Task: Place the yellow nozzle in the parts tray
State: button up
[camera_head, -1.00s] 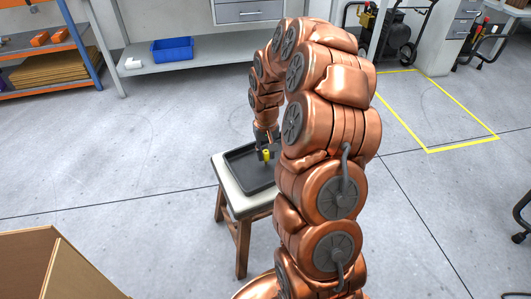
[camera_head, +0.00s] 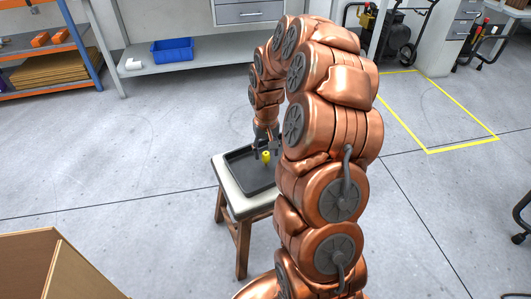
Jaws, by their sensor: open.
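The yellow nozzle (camera_head: 265,157) is small and stands roughly upright at the dark parts tray (camera_head: 250,180), toward the tray's far right part. The tray lies on a stool (camera_head: 226,188) with a pale seat and brown wooden legs. My gripper (camera_head: 266,152) points down over the tray, with its dark fingers spread on either side of the nozzle. It is open, and the nozzle is not clamped. My copper-coloured arm hides the right side of the tray and stool. Whether the nozzle touches the tray floor is too small to tell.
A cardboard box (camera_head: 50,262) stands at the lower left. A shelf (camera_head: 50,60) and a bench with a blue bin (camera_head: 172,49) are at the back. Yellow floor tape (camera_head: 462,145) marks a square at right. The floor left of the stool is clear.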

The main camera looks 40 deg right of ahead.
aim_at(266, 153)
notch_tip(266, 153, up, 10)
jog(key=p, duration=0.2)
jog(key=s+a+r+n+g, duration=0.1)
jog(key=s+a+r+n, duration=0.3)
jog(key=s+a, duration=0.85)
jog(key=s+a+g, duration=0.1)
jog(key=s+a, duration=0.3)
jog(key=s, duration=0.5)
jog(key=s+a+g, duration=0.1)
jog(key=s+a, duration=0.3)
jog(key=s, duration=0.6)
jog(key=shift+s+a+r+g, duration=0.25)
jog(key=shift+a+r+g, duration=0.05)
jog(key=shift+a+r, duration=0.05)
notch_tip(266, 153, up, 30)
jog(key=w+t+p, duration=0.1)
jog(key=p, duration=2.7)
jog(key=shift+t+p, duration=0.3)
jog(key=shift+t, duration=0.1)
